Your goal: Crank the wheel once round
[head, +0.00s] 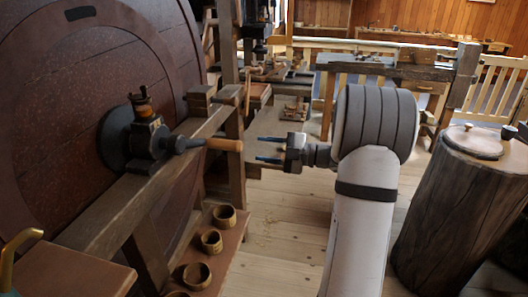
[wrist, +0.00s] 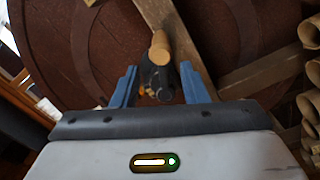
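The big dark red-brown wheel (head: 60,120) fills the left of the head view and the back of the wrist view (wrist: 85,60). In front of it, on a wooden beam, stands a black crank mechanism (head: 150,140) with a light wooden handle (head: 224,145) pointing right. My gripper (head: 268,149) is open and empty, to the right of the handle with a gap between them. In the wrist view the handle (wrist: 159,46) shows beyond and between the two blue fingers of my gripper (wrist: 158,85). I see no contact.
Several wooden cups (head: 212,241) stand on a low shelf below the beam (head: 100,228). A tree-stump table (head: 455,210) stands at the right with a round lid (head: 472,142) on it. A workbench (head: 385,72) is behind.

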